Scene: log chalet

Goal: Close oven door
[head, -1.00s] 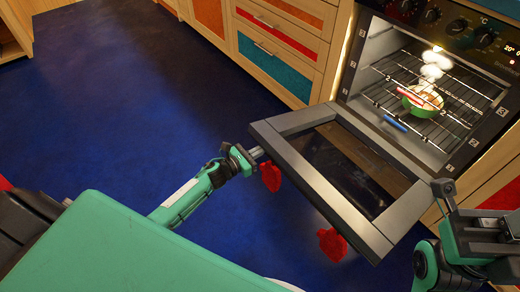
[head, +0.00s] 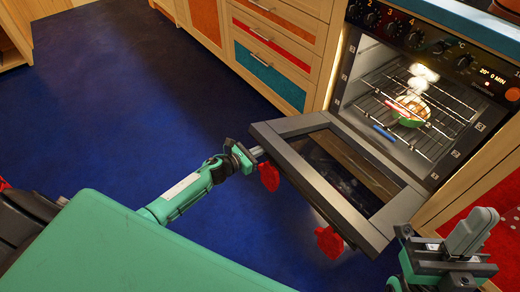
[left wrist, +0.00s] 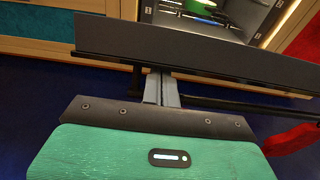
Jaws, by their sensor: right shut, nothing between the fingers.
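The oven (head: 440,58) stands at the upper right with its door (head: 300,142) folded down, open, toward me. Inside, a steaming green bowl (head: 408,122) sits on the wire rack. My left gripper (head: 257,152) is at the door's outer left edge. In the left wrist view its fingers (left wrist: 161,88) lie close together, reaching the door edge (left wrist: 190,45) across the dark handle bar (left wrist: 250,103). I cannot tell whether they hold the bar. My right gripper (head: 467,235) is shut and empty, right of the door and apart from it.
Two red heart-shaped things (head: 268,177) (head: 330,242) hang below the door's outer edge. Wooden drawers (head: 275,55) stand left of the oven. The blue floor (head: 120,100) is clear on the left. A blue object (head: 383,133) lies on the rack.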

